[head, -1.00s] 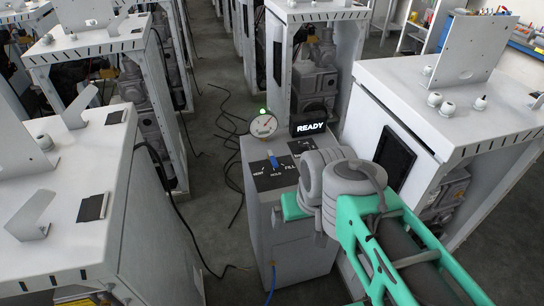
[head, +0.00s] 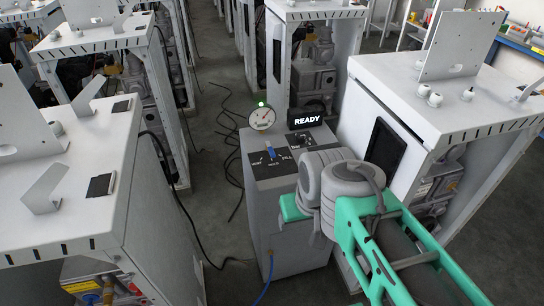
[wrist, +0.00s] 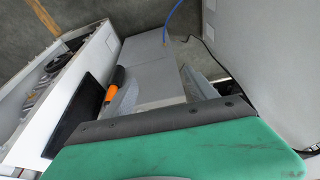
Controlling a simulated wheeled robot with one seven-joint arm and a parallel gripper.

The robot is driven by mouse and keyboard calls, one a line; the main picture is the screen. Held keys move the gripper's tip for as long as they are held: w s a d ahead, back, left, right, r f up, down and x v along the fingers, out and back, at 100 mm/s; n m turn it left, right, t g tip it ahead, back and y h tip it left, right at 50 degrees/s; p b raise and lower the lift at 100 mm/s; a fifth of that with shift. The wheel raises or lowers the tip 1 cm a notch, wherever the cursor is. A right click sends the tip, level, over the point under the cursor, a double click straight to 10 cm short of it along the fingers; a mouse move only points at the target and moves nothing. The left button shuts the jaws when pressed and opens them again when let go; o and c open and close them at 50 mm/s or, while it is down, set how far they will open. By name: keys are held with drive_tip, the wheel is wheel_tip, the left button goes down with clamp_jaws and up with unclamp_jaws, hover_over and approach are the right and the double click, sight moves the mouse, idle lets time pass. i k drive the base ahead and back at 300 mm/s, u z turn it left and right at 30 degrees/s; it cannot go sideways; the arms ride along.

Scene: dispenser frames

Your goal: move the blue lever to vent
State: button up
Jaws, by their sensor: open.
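The blue lever (head: 271,153) stands on a black plate (head: 262,169) marked VENT, HOLD and FILL, on top of a grey box (head: 264,215) in the head view. VENT is at the plate's left, HOLD in the middle, FILL at the right. The lever is near the middle; its exact setting is too small to tell. My gripper (wrist: 160,92) is open in the wrist view, its grey fingers apart with no lever visible between them. In the head view my arm comes in from the lower right, and its fingers are hidden. The lever stands clear to the left of my arm.
A round gauge (head: 263,117) with a green light and a READY display (head: 307,119) stand behind the lever. White cabinets flank the box at left (head: 80,215) and right (head: 465,95). A blue hose (head: 268,275) and dark cables lie on the floor.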

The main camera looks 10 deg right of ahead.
sight(270, 152)
drive_tip(key=u, duration=0.4)
drive_tip(key=i, duration=0.95)
drive_tip(key=z, duration=0.25)
